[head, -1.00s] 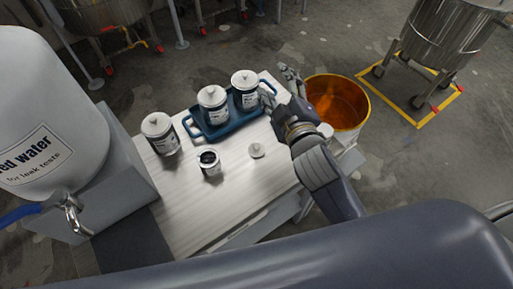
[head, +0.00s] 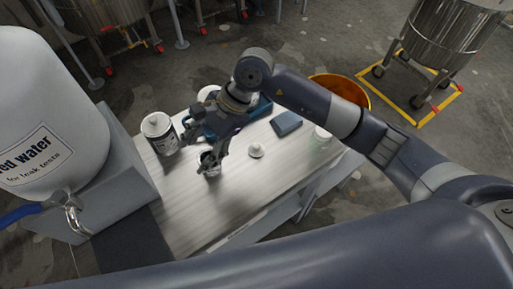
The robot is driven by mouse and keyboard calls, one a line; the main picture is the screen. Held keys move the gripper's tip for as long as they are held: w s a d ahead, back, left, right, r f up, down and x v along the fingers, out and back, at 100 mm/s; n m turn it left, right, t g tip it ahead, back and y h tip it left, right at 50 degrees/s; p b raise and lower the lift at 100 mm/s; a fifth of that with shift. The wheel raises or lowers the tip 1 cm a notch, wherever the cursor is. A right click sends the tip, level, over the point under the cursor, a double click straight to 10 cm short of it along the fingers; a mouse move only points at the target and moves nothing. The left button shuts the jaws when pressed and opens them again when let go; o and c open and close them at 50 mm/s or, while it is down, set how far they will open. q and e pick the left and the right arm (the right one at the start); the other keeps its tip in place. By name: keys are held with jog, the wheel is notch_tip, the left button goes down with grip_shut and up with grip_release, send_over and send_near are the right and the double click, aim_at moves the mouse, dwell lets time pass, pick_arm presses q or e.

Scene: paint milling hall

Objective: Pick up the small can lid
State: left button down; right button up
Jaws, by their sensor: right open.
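The small can lid (head: 256,151), a pale disc with a knob on top, lies on the pale table to the right of the small open can (head: 209,163). My right gripper (head: 203,150) is open and points down over the small open can, to the left of the lid. Its fingers partly cover that can, and I cannot tell whether they touch it. The lid is uncovered and apart from the gripper. My left gripper is not in view.
A flat blue item (head: 286,124) lies at the back right. An orange-lined bucket (head: 345,89) stands beyond. The table front (head: 215,215) is clear.

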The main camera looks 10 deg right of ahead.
jog(key=w+d+f+n+t+h, duration=0.1)
jog(key=w+d+h, duration=0.2)
jog(key=d, duration=0.4)
jog(key=w+d+f+h, duration=0.1)
jog(key=w+d+h, duration=0.25)
jog(key=d, duration=0.25)
jog(key=p, duration=0.2)
send_over(257, 145)
jog(key=a, duration=0.1)
jog(key=shift+h, duration=0.25)
notch_tip(257, 145, down, 5)
jog(key=shift+s+r, duration=0.1)
jog(key=shift+s, duration=0.05)
jog(key=shift+d+f, duration=0.1)
jog(key=shift+f, duration=0.45)
jog(key=f+p, duration=0.2)
jog(key=f, duration=0.1)
jog(key=shift+d+f, duration=0.3)
jog(key=shift+d, duration=0.05)
jog(key=shift+f, duration=0.45)
jog(key=shift+c, duration=0.2)
jog(key=c, duration=0.5)
